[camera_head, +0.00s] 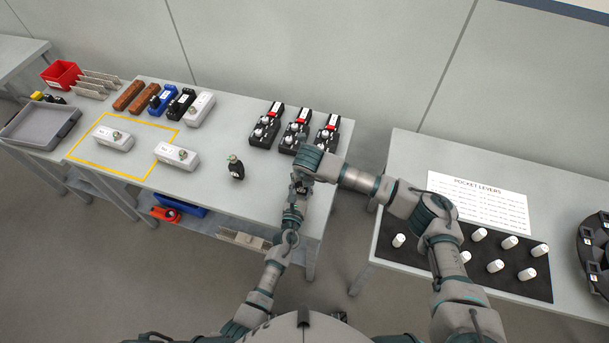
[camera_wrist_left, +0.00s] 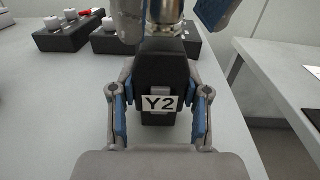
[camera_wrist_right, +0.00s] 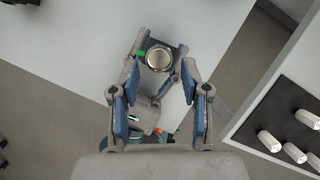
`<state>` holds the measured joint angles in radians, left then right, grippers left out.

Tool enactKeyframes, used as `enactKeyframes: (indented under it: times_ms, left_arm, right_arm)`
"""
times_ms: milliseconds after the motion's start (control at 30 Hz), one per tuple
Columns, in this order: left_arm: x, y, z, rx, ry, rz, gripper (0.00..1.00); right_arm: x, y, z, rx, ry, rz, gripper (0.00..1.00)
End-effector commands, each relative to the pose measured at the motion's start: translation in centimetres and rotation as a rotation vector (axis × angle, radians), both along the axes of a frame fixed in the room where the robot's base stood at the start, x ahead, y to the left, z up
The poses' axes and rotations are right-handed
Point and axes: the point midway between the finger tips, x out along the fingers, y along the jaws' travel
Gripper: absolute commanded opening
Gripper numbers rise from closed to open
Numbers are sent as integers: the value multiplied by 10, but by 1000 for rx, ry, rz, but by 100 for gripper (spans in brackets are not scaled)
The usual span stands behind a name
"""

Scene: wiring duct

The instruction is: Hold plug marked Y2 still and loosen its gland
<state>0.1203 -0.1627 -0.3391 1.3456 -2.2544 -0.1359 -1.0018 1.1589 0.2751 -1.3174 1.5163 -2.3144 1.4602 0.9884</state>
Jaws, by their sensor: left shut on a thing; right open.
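The black plug marked Y2 (camera_wrist_left: 160,70) stands upright between the fingers of my left gripper (camera_wrist_left: 160,112), label facing the left wrist camera. My left gripper is shut on its sides, by the table's right end; in the head view my arms mostly hide the plug. Its metal gland (camera_wrist_left: 166,22) is on top and shows as a round ring in the right wrist view (camera_wrist_right: 159,58). My right gripper (camera_wrist_right: 160,72) is open above the plug, one finger on each side of the gland. I cannot tell whether the fingers touch it.
Another black plug (camera_head: 236,169) with a green mark stands left on the table. Three black boxes with white knobs (camera_head: 296,131) stand behind my grippers. White boxes (camera_head: 177,156) lie left. A second table (camera_head: 400,160) with a dark mat of white levers is right.

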Motion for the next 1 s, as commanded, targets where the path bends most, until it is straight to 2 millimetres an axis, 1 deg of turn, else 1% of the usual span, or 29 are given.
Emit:
enactKeyframes:
  times_ms: [33, 100, 367, 467, 567, 667, 833, 1000]
  left_arm:
    - [0, 0, 0, 0, 0, 0, 2]
    - [0, 0, 0, 0, 0, 0, 2]
    - [0, 0, 0, 0, 0, 0, 2]
    - [0, 0, 0, 0, 0, 0, 2]
    - [0, 0, 0, 0, 0, 0, 2]
    - [0, 0, 0, 0, 0, 0, 2]
    - [0, 0, 0, 0, 0, 0, 2]
    - [0, 0, 0, 0, 0, 0, 2]
  right_arm:
    - [0, 0, 0, 0, 0, 0, 59]
    - [0, 0, 0, 1, 0, 1, 75]
    - [0, 0, 0, 0, 0, 2, 75]
    - [-1, 0, 4, 1, -1, 3, 75]
    - [-4, -1, 15, 1, -3, 4, 75]
    - [-12, -2, 33, 2, -4, 4, 75]
    - [-26, -5, 70, 3, -4, 3, 75]
    - [-37, -6, 97, 2, -2, 2, 75]
